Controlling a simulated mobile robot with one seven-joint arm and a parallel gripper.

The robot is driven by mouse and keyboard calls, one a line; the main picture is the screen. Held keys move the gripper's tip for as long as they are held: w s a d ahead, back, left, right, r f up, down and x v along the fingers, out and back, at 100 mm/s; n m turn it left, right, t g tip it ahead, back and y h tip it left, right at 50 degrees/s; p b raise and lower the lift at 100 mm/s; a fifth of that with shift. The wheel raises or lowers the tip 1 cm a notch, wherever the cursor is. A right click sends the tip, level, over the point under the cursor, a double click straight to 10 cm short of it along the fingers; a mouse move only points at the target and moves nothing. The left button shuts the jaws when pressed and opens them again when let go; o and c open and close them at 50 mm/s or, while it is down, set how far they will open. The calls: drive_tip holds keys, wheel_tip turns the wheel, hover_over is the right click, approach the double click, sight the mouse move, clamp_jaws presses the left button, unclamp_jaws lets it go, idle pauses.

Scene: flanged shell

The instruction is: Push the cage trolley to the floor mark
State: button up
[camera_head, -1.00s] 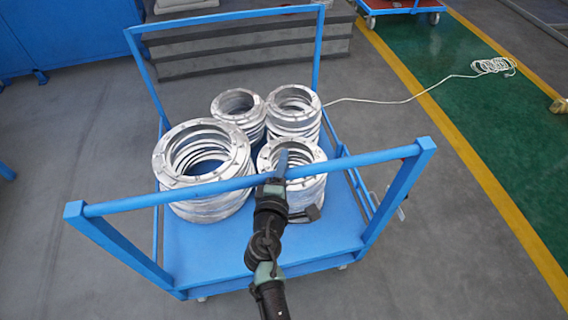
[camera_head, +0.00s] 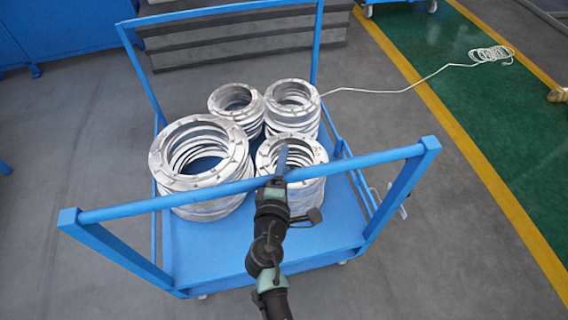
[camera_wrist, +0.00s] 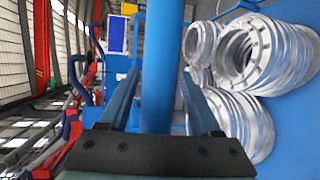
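The blue cage trolley (camera_head: 215,245) stands before me with a flat deck and an upright frame at each end. Its near handle bar (camera_head: 130,207) runs across, tilted slightly up to the right. My gripper (camera_head: 280,172) is at the bar, right of its middle. Several stacks of silver flanged rings (camera_head: 198,155) stand on the deck. I cannot make out a distinct floor mark.
Grey steps (camera_head: 240,42) stand behind the trolley and blue cabinets (camera_head: 65,30) at the far left. Yellow lines (camera_head: 480,165) border a green lane (camera_head: 450,95) at the right, with a white cable (camera_head: 400,91) across it. Grey floor is clear at the left.

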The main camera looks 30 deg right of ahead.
drive_tip(key=b+v, duration=0.1)
drive_tip(key=v, duration=1.2)
drive_tip(key=shift+s+b, duration=0.15)
drive_tip(key=shift+b, duration=0.2)
drive_tip(key=shift+r, duration=0.1)
